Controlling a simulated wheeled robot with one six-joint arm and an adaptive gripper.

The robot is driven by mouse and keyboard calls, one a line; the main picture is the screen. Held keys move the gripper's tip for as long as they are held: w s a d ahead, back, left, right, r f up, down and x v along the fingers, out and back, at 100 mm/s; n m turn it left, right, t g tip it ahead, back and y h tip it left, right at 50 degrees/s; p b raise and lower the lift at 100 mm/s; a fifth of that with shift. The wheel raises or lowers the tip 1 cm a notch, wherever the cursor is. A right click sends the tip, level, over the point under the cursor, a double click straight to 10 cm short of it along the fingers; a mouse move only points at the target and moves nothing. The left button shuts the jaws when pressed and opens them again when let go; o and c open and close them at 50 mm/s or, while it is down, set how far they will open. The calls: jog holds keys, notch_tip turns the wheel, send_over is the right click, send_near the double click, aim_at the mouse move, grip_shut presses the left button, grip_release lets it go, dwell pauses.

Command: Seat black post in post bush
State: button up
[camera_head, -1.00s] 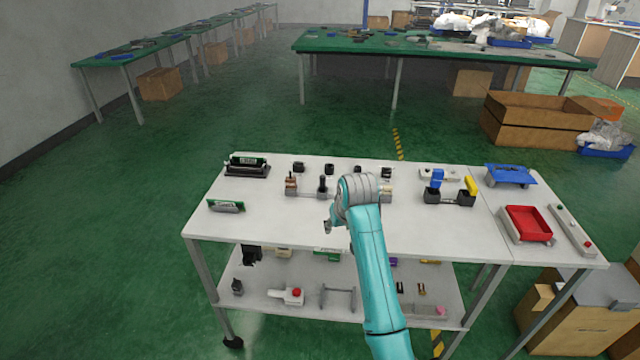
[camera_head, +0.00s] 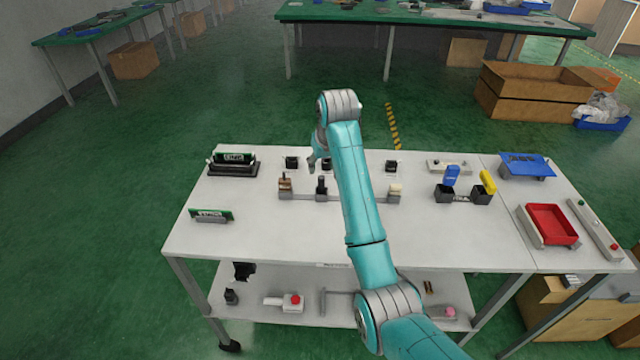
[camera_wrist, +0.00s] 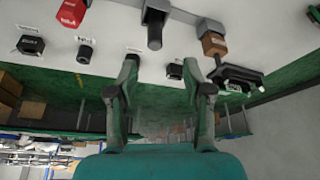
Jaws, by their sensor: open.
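The black post (camera_head: 321,186) stands upright in a dark holder on the front rail of the white table; it also shows at the top of the wrist view (camera_wrist: 155,25). Several small black bushes stand in a row behind it: one at the left (camera_head: 292,162), one partly hidden beside my gripper (camera_head: 326,163) and one at the right (camera_head: 391,166). Which is the post bush I cannot tell. My gripper (camera_head: 312,164) is above the table near the left bushes, apart from the post. Its fingers (camera_wrist: 170,65) are spread and empty in the wrist view.
A brown block-topped post (camera_head: 285,185) and a cream piece (camera_head: 395,190) share the rail. A board fixture (camera_head: 233,163) is at far left. Blue (camera_head: 451,176) and yellow (camera_head: 487,182) levers and a red tray (camera_head: 551,224) are right.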

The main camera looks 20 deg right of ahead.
aim_at(322, 177)
jog(key=x, duration=0.3)
jog(key=shift+f, duration=0.1)
jog(key=shift+d+x, duration=0.15)
jog(key=shift+x, duration=1.25)
jog(key=shift+d+x, duration=0.2)
jog(key=shift+x, duration=1.15)
jog(key=shift+s, duration=0.1)
grip_shut()
